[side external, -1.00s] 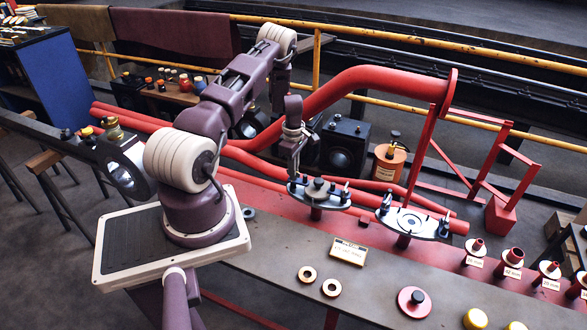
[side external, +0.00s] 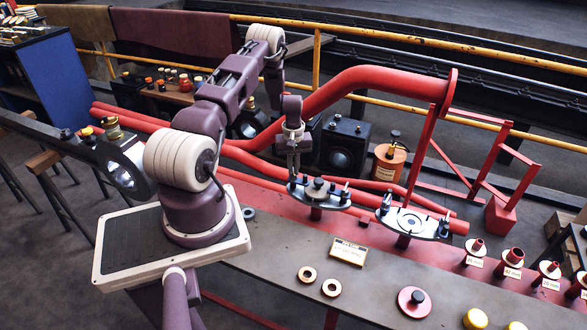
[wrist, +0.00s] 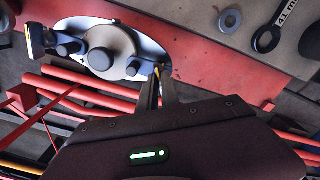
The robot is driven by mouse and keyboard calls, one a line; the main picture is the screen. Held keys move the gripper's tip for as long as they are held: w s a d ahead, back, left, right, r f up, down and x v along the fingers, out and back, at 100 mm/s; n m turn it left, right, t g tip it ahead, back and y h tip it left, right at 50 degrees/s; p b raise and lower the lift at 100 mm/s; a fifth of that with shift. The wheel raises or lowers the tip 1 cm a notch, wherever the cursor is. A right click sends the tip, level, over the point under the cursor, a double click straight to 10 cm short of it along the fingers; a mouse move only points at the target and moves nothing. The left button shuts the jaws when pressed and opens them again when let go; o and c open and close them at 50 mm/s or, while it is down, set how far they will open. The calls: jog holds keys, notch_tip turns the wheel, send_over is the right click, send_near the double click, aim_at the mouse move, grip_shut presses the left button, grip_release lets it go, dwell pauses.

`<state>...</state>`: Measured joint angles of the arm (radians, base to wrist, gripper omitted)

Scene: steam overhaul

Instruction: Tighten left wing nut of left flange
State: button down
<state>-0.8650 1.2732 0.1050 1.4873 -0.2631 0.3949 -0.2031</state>
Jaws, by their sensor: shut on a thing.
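The left flange (side external: 330,196) is a pale oval plate with a dark round knob in its middle, on a red post. It also shows in the wrist view (wrist: 150,47). My gripper (side external: 294,174) points down at the plate's left end and is shut on the left wing nut, which is mostly hidden between the fingertips. In the wrist view the fingertips (wrist: 158,76) meet at the plate's right end. The flange's other wing nut (side external: 345,190) stands free at the plate's right end.
A second flange (side external: 415,222) with its own upright wing nuts stands to the right. A thick red pipe (side external: 350,82) curves behind my gripper. The bench (side external: 310,255) holds loose rings and a label plate (side external: 349,252). A wrench (wrist: 268,38) shows in the wrist view.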

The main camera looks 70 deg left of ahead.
jog(key=m, duration=0.6)
jog(key=shift+m, duration=0.3)
dwell(0.5)
jog(key=c, duration=1.6)
grip_release()
jog(key=shift+o, duration=0.2)
jog(key=shift+r, duration=0.1)
notch_tip(320, 180, up, 7)
